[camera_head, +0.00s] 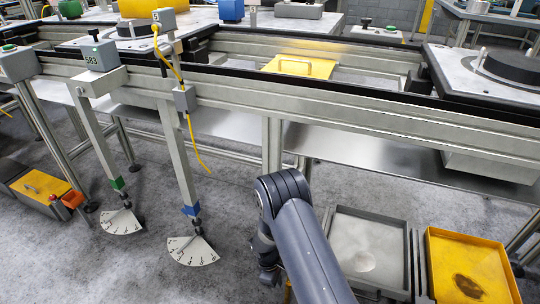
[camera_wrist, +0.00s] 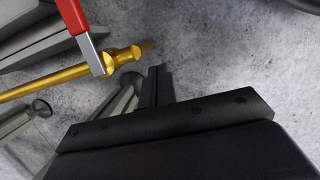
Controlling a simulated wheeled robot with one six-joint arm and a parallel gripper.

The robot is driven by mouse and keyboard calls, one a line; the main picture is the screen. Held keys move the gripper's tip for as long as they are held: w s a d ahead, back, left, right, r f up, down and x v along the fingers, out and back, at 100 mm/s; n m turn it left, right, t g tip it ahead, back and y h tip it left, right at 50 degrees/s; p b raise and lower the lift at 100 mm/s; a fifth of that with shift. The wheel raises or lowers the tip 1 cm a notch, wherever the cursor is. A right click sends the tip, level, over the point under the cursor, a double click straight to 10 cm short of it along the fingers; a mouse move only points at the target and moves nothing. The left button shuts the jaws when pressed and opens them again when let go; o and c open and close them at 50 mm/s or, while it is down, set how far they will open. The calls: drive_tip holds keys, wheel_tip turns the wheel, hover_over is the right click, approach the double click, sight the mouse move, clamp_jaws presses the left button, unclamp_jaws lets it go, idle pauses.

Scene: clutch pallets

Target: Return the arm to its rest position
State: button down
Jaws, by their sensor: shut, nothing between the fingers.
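My arm (camera_head: 300,235) reaches up from the bottom edge in the head view, bent at a rounded dark joint in front of the conveyor frame. My gripper is hard to make out there, below and behind that joint. In the wrist view my gripper's fingers (camera_wrist: 157,84) are together, with nothing seen between them. A gold rod (camera_wrist: 70,80) and a red-and-grey part (camera_wrist: 82,30) show to the upper left of the fingers. I cannot tell whether they touch my gripper.
A grey tray (camera_head: 345,216) and a yellow tray (camera_head: 432,290) are right of my arm. Two fan-shaped dials (camera_head: 190,252) (camera_head: 122,222) hang left. Concrete floor lies open between.

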drive_tip(key=shift+w+a+p, duration=0.2)
drive_tip(key=shift+w+a, duration=0.05)
drive_tip(key=shift+a, duration=0.45)
drive_tip(key=shift+w+a+p, duration=0.2)
drive_tip(key=shift+w+a, duration=0.05)
drive_tip(key=shift+a, duration=0.4)
